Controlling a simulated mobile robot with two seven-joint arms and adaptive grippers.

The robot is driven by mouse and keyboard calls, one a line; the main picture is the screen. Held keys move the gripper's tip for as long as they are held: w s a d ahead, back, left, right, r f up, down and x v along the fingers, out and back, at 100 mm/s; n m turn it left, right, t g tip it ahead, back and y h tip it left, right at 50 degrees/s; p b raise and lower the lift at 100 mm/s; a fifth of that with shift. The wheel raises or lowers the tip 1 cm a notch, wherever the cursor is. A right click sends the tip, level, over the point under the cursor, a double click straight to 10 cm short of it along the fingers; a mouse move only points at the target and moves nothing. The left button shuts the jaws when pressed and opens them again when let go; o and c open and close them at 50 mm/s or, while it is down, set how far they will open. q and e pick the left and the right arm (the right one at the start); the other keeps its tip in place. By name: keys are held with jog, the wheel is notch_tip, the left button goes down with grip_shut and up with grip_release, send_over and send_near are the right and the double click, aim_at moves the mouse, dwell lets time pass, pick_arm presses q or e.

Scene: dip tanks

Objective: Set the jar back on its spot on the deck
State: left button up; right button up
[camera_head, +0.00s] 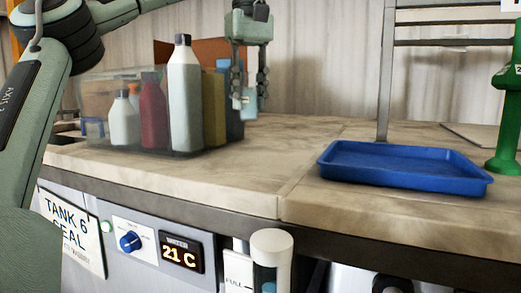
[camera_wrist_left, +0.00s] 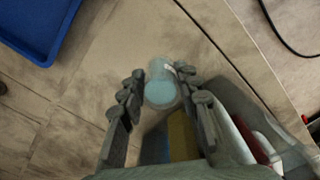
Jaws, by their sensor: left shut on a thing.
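The jar (camera_head: 250,103) is small and clear with pale blue in it. It is at the back of the deck (camera_head: 300,135), just right of the clear bin, and appears upright. My left gripper (camera_head: 249,88) points down and is shut on the jar, one finger on each side. In the left wrist view, the jar (camera_wrist_left: 161,92) sits between the fingertips of my left gripper (camera_wrist_left: 160,76). I cannot tell whether its base touches the deck. My right gripper is not in view.
A clear bin (camera_head: 92,95) with several bottles stands just left of the jar. A blue tray (camera_head: 400,182) lies on the right, beside a green stand (camera_head: 505,110). The deck between jar and tray is bare. A display (camera_head: 181,255) below reads 21 C.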

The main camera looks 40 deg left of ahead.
aim_at(247, 116)
pick_arm(q)
jog(key=f, duration=0.4)
jog(key=shift+s+a+f, duration=0.1)
jog(key=shift+s+f, duration=0.05)
jog(key=shift+s, duration=0.05)
notch_tip(247, 116, down, 4)
jog(key=shift+f, duration=0.2)
jog(key=o, duration=1)
jog(key=shift+r, duration=0.1)
notch_tip(247, 116, up, 12)
